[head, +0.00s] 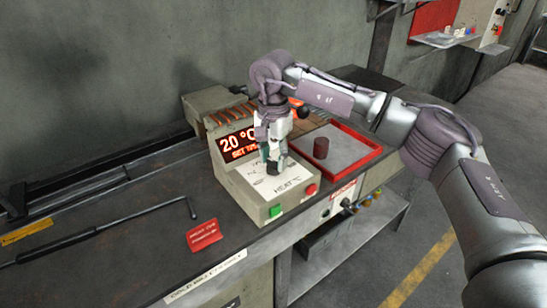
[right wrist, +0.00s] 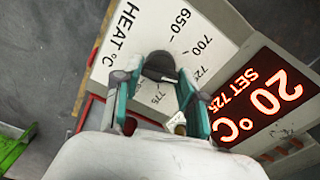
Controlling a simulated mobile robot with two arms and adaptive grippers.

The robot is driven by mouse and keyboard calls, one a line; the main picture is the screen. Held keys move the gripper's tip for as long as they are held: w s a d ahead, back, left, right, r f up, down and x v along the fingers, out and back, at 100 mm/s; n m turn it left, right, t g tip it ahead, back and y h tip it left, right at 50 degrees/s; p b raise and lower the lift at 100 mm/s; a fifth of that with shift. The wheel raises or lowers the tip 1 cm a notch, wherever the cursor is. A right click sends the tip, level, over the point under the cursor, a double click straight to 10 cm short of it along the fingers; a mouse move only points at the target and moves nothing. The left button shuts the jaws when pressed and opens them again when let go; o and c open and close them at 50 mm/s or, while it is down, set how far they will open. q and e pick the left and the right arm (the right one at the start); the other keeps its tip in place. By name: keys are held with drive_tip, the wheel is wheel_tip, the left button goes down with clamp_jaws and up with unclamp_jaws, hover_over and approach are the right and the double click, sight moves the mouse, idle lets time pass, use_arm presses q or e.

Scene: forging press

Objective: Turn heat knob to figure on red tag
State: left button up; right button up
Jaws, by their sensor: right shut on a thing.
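The heat control box (head: 243,190) stands on the dark bench, with a sloped white face marked HEAT °C. Its red display (head: 239,144) reads 20 °C, and in the right wrist view the display (right wrist: 262,103) also reads SET 725. My right gripper (head: 274,163) is over the dial and shut on the dark heat knob (right wrist: 159,66), with a finger on each side.
A green button (head: 275,210) and a red button (head: 311,189) sit on the box front. A black bent rod (head: 100,230) lies at the left.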

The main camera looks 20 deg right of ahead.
sight(274, 161)
drive_tip(key=shift+r+n, duration=0.1)
drive_tip(key=shift+n, duration=0.2)
idle(0.4)
drive_tip(key=o, duration=1.1)
drive_tip(key=shift+o, duration=0.2)
wheel_tip(274, 161, up, 12)
